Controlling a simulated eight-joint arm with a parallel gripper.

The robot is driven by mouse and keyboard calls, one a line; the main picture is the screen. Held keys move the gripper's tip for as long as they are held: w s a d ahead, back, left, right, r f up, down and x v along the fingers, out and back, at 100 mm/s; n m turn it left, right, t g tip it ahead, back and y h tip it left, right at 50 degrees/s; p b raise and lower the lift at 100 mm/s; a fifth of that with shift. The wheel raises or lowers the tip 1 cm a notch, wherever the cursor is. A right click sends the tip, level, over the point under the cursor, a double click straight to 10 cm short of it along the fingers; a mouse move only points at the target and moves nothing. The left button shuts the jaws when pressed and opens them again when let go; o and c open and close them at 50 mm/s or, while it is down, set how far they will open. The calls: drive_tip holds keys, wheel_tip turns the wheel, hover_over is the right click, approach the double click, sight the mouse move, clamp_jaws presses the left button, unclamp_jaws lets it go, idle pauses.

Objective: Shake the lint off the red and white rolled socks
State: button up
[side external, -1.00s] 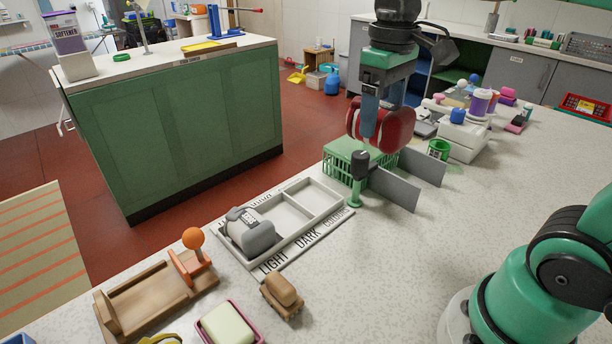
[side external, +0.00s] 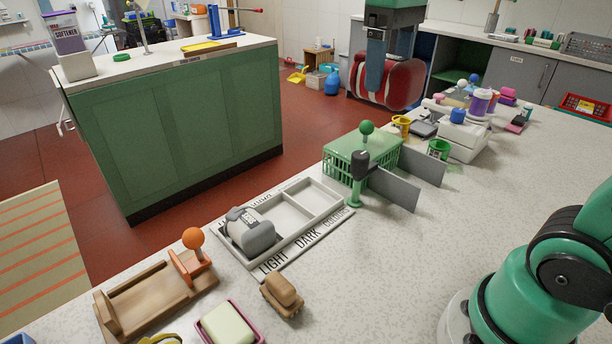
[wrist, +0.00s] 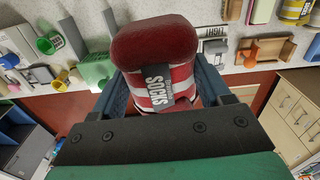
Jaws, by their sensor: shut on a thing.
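The red and white rolled socks (side external: 388,82) are held in my gripper (side external: 374,84), up in the air above and behind the green basket in the side view. My gripper is shut on them, with one finger visible across the roll. In the wrist view the rolled socks (wrist: 160,65) fill the space between the two fingers, with a grey band labelled "SOCKS" around the striped part and a dark red end. They touch nothing but the gripper. I cannot make out any lint on them.
A green basket (side external: 342,176) with a green knob stands below, by grey upright panels (side external: 393,188). A sorting tray (side external: 312,232) marked LIGHT and DARK holds a grey rolled pair (side external: 250,233). The right of the counter (side external: 480,205) is mostly clear.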

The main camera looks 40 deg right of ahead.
wheel_tip(320, 180, down, 11)
idle(1.6)
idle(0.3)
